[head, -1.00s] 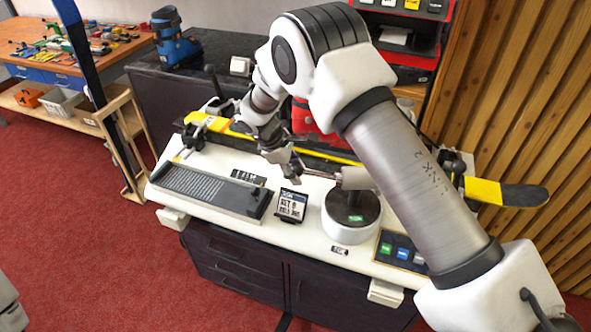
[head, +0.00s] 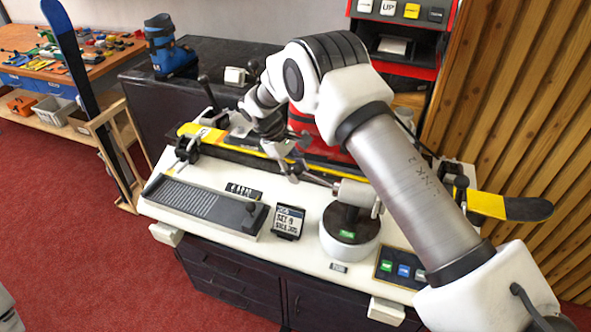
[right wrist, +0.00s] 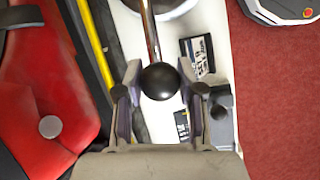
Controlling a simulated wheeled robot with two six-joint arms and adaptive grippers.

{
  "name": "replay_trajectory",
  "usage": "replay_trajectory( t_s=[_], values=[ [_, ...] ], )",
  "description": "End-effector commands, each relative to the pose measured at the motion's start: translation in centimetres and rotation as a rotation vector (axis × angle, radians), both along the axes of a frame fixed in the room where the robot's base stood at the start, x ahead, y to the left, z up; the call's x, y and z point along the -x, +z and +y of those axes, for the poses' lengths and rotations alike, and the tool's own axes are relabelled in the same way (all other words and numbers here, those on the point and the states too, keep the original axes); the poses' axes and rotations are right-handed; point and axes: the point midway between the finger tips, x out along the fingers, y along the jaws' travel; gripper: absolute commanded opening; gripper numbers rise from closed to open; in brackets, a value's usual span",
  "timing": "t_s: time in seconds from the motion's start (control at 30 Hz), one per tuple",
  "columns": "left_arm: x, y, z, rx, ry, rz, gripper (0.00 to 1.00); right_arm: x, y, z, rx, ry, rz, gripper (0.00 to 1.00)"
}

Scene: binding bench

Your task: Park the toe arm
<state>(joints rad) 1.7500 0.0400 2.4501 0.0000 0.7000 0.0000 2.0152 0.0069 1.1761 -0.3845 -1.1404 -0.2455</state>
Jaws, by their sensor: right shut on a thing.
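The toe arm (head: 355,193) is a silver cylinder with a thin rod on a black post. It stands on a round white base (head: 349,246) with a green label, right of the bench's middle. Its rod points left and a little back. In the right wrist view, the rod ends in a black ball knob (right wrist: 160,81). My right gripper (head: 294,170) is at the rod's left end. In the right wrist view its fingers (right wrist: 160,92) stand on both sides of the knob, shut on it. My left gripper is not in view.
A black-and-yellow ski (head: 487,205) lies clamped along the back of the white bench. A ribbed plate (head: 195,205), a small display (head: 289,222) and a button panel (head: 402,268) sit at the front. A red object (right wrist: 40,90) lies beyond the ski.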

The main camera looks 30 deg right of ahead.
Motion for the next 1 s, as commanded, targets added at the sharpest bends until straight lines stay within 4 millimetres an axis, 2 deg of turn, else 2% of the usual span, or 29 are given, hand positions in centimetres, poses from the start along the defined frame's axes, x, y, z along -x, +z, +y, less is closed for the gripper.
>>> replay_trajectory(
  t_s=[0.13,0.17,0.2,0.5,0.63,1.0],
  values=[
    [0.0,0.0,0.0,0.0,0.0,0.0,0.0,-0.1,0.1,-0.1,0.002,0.001,-0.003,0.0],
    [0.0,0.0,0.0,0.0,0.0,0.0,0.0,-0.1,0.1,-0.1,0.002,0.001,-0.003,0.48],
    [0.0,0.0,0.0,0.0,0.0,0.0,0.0,-0.1,0.1,-0.1,0.002,0.001,-0.003,0.62],
    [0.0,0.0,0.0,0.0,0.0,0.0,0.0,-0.1,0.1,0.0,0.001,0.002,-0.002,0.63],
    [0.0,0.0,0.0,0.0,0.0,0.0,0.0,-0.4,1.0,0.3,0.001,0.003,-0.005,0.63],
    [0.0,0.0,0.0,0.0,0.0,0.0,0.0,-2.6,8.9,3.1,0.002,0.002,-0.005,0.63]
  ],
)
